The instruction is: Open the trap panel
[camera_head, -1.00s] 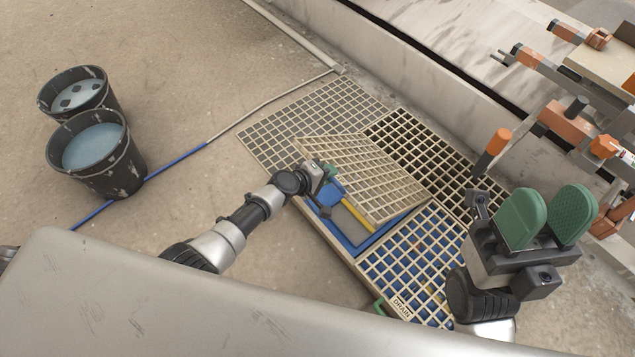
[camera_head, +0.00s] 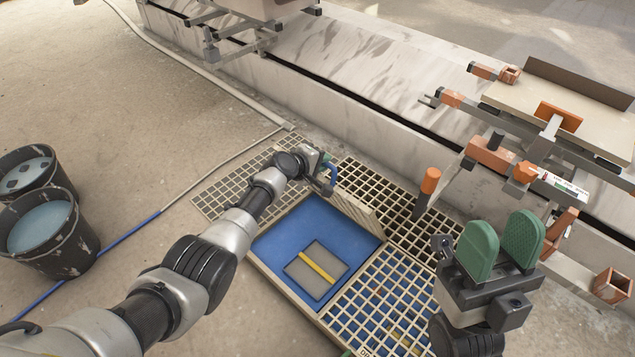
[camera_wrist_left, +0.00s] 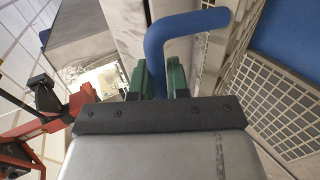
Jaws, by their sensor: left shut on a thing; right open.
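The trap panel (camera_head: 357,214) is a beige grid panel. It stands steeply raised at the far right edge of its opening and shows nearly edge-on. The opening below has a blue floor (camera_head: 282,243) with a grey plate and a yellow bar (camera_head: 318,267). My left gripper (camera_head: 325,170) is at the panel's raised end, shut on a blue handle (camera_head: 333,181). The left wrist view shows the bent blue handle (camera_wrist_left: 160,52) between the green finger pads (camera_wrist_left: 160,82). My right gripper (camera_head: 502,240) is open and empty, pads up, above the right side of the floor.
Beige gratings (camera_head: 375,300) adjoin the opening. An orange-topped post (camera_head: 429,182) stands behind the far grating. The carousel arms (camera_head: 500,155) fill the right. A low concrete wall (camera_head: 350,125) runs behind. Two black buckets (camera_head: 45,238) and a hose (camera_head: 130,234) are at left.

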